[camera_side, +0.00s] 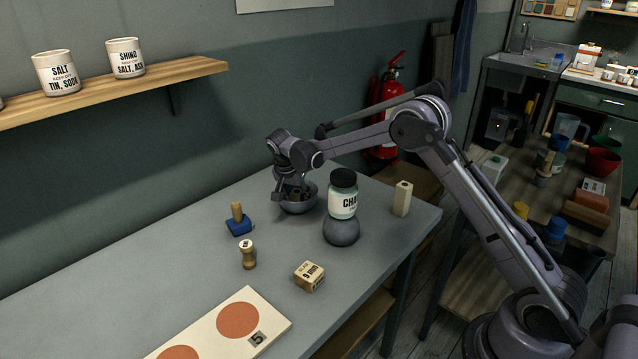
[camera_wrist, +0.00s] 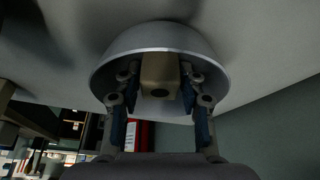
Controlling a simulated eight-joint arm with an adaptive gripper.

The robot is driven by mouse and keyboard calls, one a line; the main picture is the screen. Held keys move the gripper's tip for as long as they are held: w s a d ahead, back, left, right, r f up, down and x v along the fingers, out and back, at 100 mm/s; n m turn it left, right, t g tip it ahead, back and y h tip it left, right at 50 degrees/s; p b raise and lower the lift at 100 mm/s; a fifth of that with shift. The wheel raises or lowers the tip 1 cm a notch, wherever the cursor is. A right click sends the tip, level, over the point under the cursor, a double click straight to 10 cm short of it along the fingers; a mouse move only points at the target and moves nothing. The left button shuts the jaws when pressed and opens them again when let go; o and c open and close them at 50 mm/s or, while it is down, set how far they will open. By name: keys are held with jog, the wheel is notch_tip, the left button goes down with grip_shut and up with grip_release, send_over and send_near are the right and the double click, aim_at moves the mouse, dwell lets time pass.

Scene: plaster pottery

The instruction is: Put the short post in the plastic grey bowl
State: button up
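The short post, a pale beige block with a dark round hole in its end, shows in the wrist view (camera_wrist: 159,70) inside the grey bowl (camera_wrist: 105,72). In the side view the same grey bowl (camera_side: 300,209) stands at the back of the table. My gripper (camera_side: 296,192) reaches down into it and hides most of its inside. In the wrist view my gripper's fingers (camera_wrist: 160,80) lie on both sides of the post, seemingly closed against it. Whether the post touches the bowl's bottom is hard to tell.
A dark-lidded jar (camera_side: 343,195) stands on a grey round base (camera_side: 341,231) right of the bowl. A taller pale post (camera_side: 402,198), a blue stamp (camera_side: 239,226), a small wooden piece (camera_side: 248,255), a wooden cube (camera_side: 309,276) and a board with orange discs (camera_side: 238,320) lie around.

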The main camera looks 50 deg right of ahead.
jog(key=shift+o, duration=0.3)
jog(key=v, duration=1.2)
jog(key=s+a+r+n+t+y, duration=0.1)
jog(key=s+a+r+n, duration=0.1)
jog(key=s+r+n, duration=0.4)
jog(key=s+a+f+n+t+y, duration=0.1)
jog(key=s+a+n+t, duration=0.1)
jog(key=s, duration=1)
jog(key=s+a+f+n+t+y, duration=0.1)
jog(key=s+n, duration=0.4)
jog(key=s, duration=0.8)
jog(key=shift+a+f+t+y, duration=0.35)
jog(key=shift+a+t+y, duration=0.3)
jog(key=shift+a, duration=0.4)
